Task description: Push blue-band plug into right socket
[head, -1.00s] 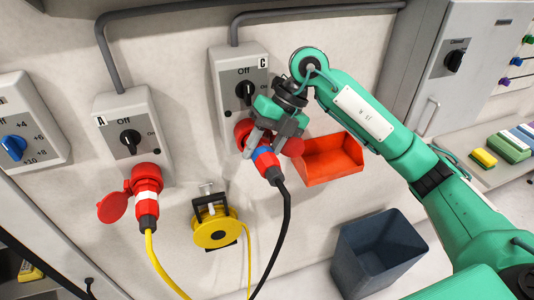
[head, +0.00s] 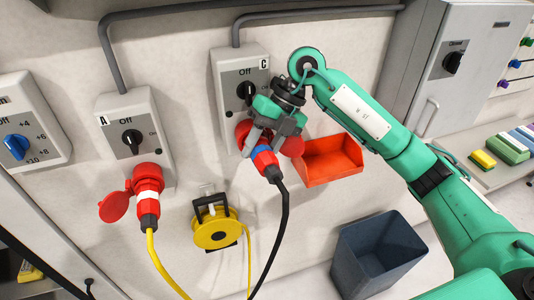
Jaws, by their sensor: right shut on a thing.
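The plug with the blue band (head: 266,162) is red with a black cable running down from it. My right gripper (head: 257,142) is shut on it at the lower front of the right socket box (head: 227,88), marked C. The red socket (head: 242,132) under that box is partly hidden by the gripper, so how deep the plug sits cannot be told. The red socket lid (head: 292,146) stands open to the right. My left gripper is not in view.
Box A (head: 112,110) at the left holds a red plug with a white band (head: 147,196) and yellow cable. A yellow cable reel (head: 213,234) hangs between. A red bin (head: 335,160) is on the wall; a dark bin (head: 380,255) stands below.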

